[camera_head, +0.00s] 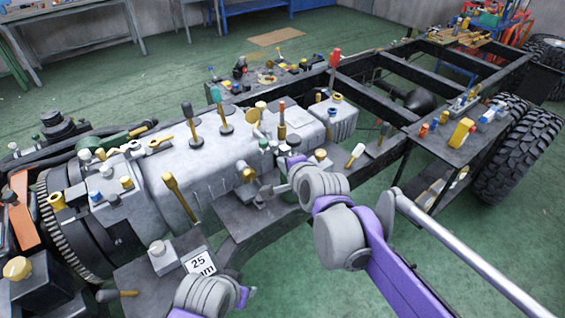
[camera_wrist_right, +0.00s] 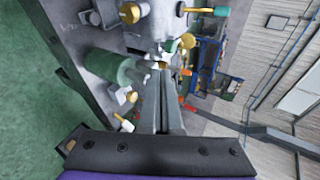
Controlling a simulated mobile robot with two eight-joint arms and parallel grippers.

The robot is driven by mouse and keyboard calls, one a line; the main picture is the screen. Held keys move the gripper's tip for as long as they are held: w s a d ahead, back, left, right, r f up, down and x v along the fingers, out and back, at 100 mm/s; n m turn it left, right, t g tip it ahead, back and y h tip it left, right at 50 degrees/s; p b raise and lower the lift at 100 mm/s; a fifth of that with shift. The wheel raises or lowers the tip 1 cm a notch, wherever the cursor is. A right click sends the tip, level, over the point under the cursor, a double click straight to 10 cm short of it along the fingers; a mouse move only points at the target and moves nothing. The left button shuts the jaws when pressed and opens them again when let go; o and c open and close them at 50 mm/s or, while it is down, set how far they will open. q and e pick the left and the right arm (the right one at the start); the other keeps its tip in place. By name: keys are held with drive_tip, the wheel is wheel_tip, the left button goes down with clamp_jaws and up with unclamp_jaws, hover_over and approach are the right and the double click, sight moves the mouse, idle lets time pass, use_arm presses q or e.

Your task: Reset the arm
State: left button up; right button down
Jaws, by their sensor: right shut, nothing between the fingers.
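My right arm, purple and grey, comes in from the right side of the head view and reaches to the near side of the grey engine and gearbox block (camera_head: 205,155). My right gripper (camera_head: 270,190) is small there and partly hidden by its own wrist. In the right wrist view the two fingers (camera_wrist_right: 164,85) lie together with nothing between them.
The black chassis frame (camera_head: 395,68) stretches to the back right, with a side shelf (camera_head: 455,152) of small parts and large tyres (camera_head: 518,150). Knobs and upright handles crowd the block. Green floor is open at the lower right.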

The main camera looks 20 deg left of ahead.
drive_tip(key=s+d+f+n+g+h+p, duration=0.1)
drive_tip(key=s+d+f+n+h+p, duration=0.3)
drive_tip(key=d, duration=0.6)
drive_tip(key=s+d+r+n+g+b, duration=0.1)
drive_tip(key=s+d, duration=0.6)
drive_tip(key=d, duration=0.4)
drive_tip(key=s+d+f+n+g+h+p, duration=0.1)
drive_tip(key=s+d+f+n, duration=0.1)
drive_tip(key=s+d, duration=0.4)
drive_tip(key=s+d+f+n+g+h+p, duration=0.1)
drive_tip(key=s+d+f+n+h, duration=0.1)
drive_tip(key=s+d, duration=0.4)
wheel_tip(320, 180, down, 3)
drive_tip(key=shift+s+r+n, duration=0.1)
drive_tip(key=shift+s+n, duration=0.7)
drive_tip(key=shift+s, duration=0.2)
